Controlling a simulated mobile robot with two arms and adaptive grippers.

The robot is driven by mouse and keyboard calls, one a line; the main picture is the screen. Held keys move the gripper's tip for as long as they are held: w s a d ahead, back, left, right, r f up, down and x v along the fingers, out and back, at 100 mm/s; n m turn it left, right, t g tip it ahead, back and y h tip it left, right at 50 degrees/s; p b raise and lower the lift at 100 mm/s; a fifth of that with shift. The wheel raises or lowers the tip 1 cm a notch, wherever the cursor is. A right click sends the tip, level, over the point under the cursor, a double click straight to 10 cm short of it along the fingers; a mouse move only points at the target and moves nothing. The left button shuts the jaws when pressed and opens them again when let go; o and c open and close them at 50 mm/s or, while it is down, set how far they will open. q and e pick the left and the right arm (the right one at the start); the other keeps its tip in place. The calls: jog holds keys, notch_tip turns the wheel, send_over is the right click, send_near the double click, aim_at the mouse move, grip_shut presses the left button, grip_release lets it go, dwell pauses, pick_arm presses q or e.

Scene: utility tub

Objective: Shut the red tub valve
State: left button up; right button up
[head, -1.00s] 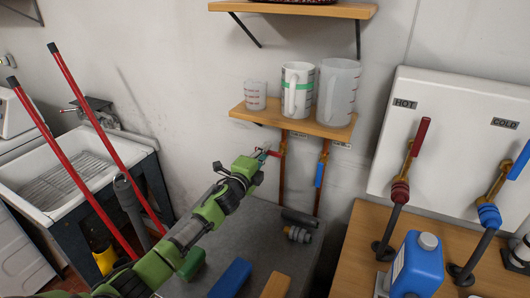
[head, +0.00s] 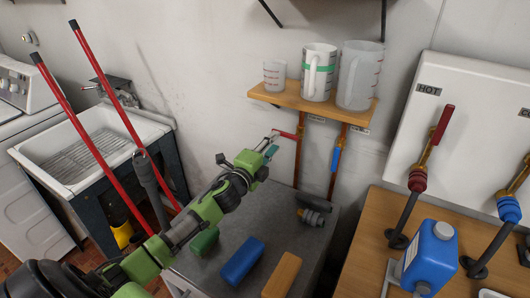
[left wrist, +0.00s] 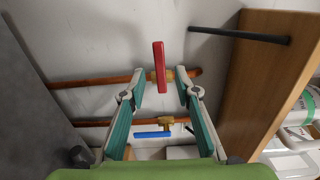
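The red valve handle (head: 287,135) sits on the left copper pipe below the small wall shelf and points out across the pipe. In the left wrist view the red handle (left wrist: 159,67) stands crosswise to its pipe, on a brass body. My left gripper (head: 271,147) is open and empty, just left of the handle in the head view. In the left wrist view its spread fingers (left wrist: 160,95) lie either side of the handle's line, with the handle beyond the tips. No contact is visible. My right gripper is not in view.
A blue-handled valve (head: 336,159) sits on the right pipe, its handle along the pipe. The wooden shelf (head: 289,97) holds cups and a pitcher above. Blue (head: 242,261) and wooden (head: 282,274) blocks lie on the grey counter (head: 226,228). Red poles (head: 97,55) lean left.

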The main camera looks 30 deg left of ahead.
pick_arm(q)
jog(key=shift+s+d, duration=0.15)
jog(key=shift+s, duration=2.5)
